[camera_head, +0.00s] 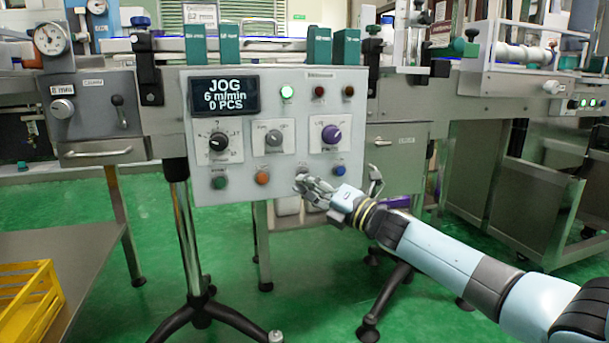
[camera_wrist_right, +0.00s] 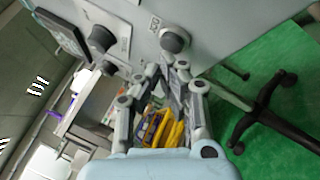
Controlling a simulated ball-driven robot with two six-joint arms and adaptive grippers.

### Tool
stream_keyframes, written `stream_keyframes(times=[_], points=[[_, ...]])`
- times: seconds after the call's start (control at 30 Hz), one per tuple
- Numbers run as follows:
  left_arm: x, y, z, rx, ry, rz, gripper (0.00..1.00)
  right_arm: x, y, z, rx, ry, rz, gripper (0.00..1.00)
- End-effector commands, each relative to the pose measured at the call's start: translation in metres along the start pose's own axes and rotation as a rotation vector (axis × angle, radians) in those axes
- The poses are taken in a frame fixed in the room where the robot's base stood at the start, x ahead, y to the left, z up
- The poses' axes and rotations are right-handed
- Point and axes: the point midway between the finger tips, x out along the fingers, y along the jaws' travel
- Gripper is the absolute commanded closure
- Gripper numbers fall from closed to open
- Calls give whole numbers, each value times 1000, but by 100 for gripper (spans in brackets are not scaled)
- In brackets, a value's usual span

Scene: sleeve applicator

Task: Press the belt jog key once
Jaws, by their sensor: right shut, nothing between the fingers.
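The control panel (camera_head: 275,140) stands on a tripod. Its display (camera_head: 224,96) reads JOG, 6 m/min, 0 PCS. Along its bottom row are a green key (camera_head: 219,182), an orange key (camera_head: 262,177), a grey key (camera_head: 302,170) just above my fingers, and a blue key (camera_head: 339,170). In the right wrist view a round grey key (camera_wrist_right: 175,39) with a small label, which appears to read JOG, is just beyond the fingertips. My right gripper (camera_head: 301,184) is shut and empty in front of the panel's lower edge; it also shows in the wrist view (camera_wrist_right: 166,70). Contact with the key is not clear. My left gripper is out of view.
Three knobs sit above the keys: black (camera_head: 218,141), grey (camera_head: 274,138) and purple (camera_head: 331,134). A yellow crate (camera_head: 28,300) is on a table at left. The conveyor runs behind the panel.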

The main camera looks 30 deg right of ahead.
Motion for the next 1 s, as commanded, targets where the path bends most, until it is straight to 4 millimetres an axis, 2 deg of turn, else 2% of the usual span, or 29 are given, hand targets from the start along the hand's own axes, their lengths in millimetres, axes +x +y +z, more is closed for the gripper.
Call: stream_keyframes(times=[0.47, 1.0], points=[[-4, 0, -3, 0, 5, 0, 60, -7, 4, -4, 0, 0, 0, 100], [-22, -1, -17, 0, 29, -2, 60, -44, 25, -23, 0, 0, 1, 100]])
